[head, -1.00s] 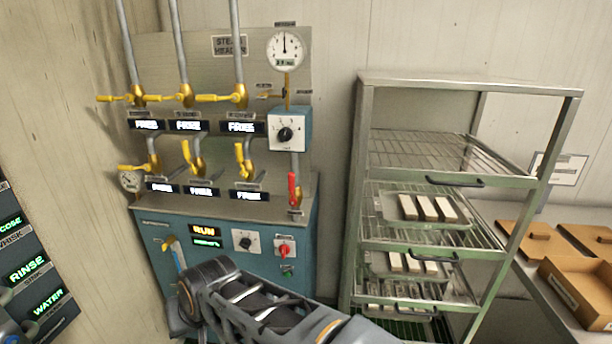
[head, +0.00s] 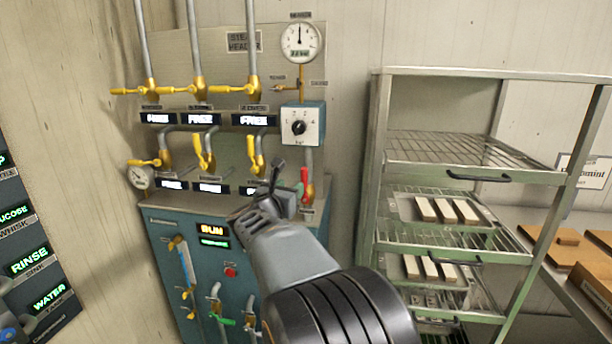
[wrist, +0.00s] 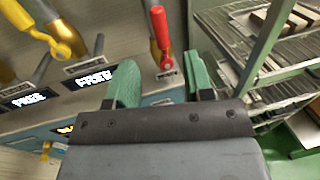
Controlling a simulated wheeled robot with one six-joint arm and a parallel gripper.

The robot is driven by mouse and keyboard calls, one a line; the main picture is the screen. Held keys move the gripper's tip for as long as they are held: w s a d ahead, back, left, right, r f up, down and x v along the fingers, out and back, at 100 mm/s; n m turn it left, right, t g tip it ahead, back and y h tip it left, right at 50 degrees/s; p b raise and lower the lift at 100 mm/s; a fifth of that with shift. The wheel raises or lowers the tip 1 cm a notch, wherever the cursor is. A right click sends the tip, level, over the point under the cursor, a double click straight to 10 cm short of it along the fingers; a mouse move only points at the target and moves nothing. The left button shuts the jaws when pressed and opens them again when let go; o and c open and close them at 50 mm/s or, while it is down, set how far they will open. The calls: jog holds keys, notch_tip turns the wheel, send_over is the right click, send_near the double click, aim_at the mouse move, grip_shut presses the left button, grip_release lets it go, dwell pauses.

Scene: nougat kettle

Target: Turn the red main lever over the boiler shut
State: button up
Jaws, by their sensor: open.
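The red main lever (head: 304,184) is on the vertical pipe at the right side of the steam panel, above the blue boiler cabinet (head: 165,228). Its handle points up, in line with the pipe. In the wrist view the red lever (wrist: 161,35) stands upright with its round pivot end at the bottom. My gripper (head: 289,181) is open, in front of and just left of the lever in the head view. In the wrist view the lever lies between and beyond the two green fingertips (wrist: 162,78); no contact shows. My arm hides part of the boiler front.
Yellow levers (head: 200,152) and several lit FREE displays (head: 201,119) are left of the red lever. A pressure dial (head: 301,42) and a knob box (head: 301,125) are above it. A metal rack (head: 377,180) with trays stands close on the right.

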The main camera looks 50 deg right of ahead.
aim_at(303, 177)
jog(key=p+x, duration=0.2)
jog(key=x, duration=1)
jog(key=shift+w, duration=0.1)
grip_shut()
jog(key=shift+f, duration=0.1)
